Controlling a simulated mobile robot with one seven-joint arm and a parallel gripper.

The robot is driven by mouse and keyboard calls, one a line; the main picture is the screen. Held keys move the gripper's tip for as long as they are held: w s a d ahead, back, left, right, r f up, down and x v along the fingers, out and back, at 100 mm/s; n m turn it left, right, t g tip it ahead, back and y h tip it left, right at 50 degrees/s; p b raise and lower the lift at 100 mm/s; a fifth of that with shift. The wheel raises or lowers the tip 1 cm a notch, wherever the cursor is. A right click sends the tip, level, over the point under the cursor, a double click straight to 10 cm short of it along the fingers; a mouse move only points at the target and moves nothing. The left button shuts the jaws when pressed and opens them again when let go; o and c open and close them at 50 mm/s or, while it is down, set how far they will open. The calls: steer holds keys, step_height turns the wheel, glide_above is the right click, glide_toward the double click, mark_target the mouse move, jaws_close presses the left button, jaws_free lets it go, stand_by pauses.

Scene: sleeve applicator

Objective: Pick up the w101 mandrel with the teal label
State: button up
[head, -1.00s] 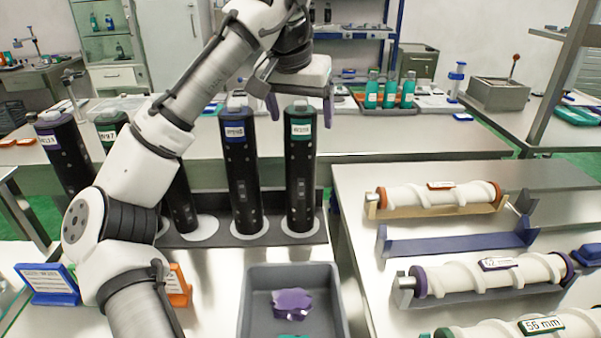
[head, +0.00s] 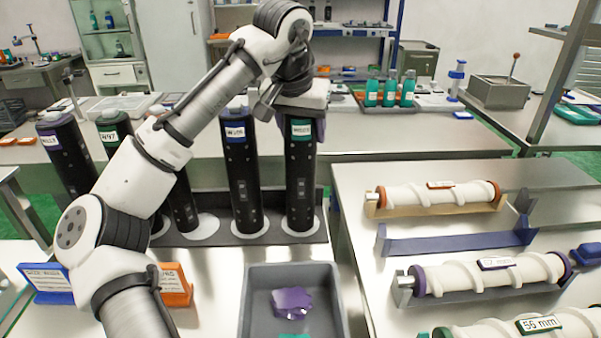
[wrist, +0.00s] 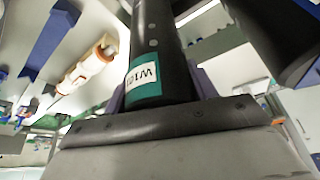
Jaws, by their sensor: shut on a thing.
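The W101 mandrel (head: 301,185) is a black upright cylinder with a teal-edged label, at the right end of the row in the head view. Its white foot disc rests on the dark rack (head: 270,238). My gripper (head: 298,118) has come down over its top and is shut on it, with purple fingers on both sides. In the wrist view the mandrel (wrist: 158,30) runs between the fingers and its W101 label (wrist: 143,80) faces the camera. The mandrel's top is hidden by my gripper.
A blue-labelled mandrel (head: 239,180) stands close on the left, with more black mandrels (head: 66,155) beyond, partly behind my arm. A grey tray (head: 255,300) with a purple piece is in front. White rollers (head: 440,195) lie on cradles at right.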

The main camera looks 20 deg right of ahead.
steer(key=c, duration=0.5)
jaws_close()
steer(key=shift+r, duration=0.15)
